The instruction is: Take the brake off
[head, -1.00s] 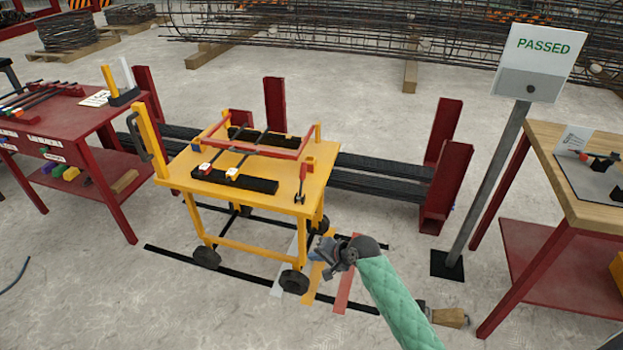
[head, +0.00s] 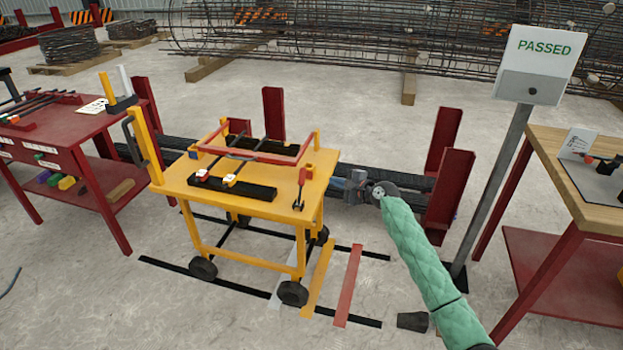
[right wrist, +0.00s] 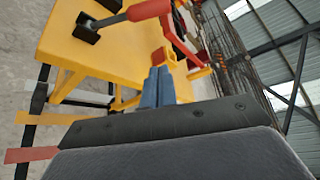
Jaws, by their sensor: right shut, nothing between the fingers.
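The yellow cart (head: 225,203) stands on black wheels over marked floor strips. A small dark-based lever (head: 298,203) stands on its top at the near right corner. In the right wrist view, a black base (right wrist: 86,28) with a grey stem and a red grip (right wrist: 150,10) seems to be this lever. I cannot tell whether it is the brake, or whether a brake is set. My right gripper (head: 354,186) is shut and empty, just right of the cart top. Its blue fingertips (right wrist: 158,87) are together, apart from the lever. My left gripper is not in view.
A red frame (head: 290,152) and black blocks lie on the cart. A red table (head: 75,122) is at left. The PASSED sign post (head: 505,165) and wooden-topped bench (head: 550,165) are at right. Red uprights (head: 447,190) and dark bars are behind.

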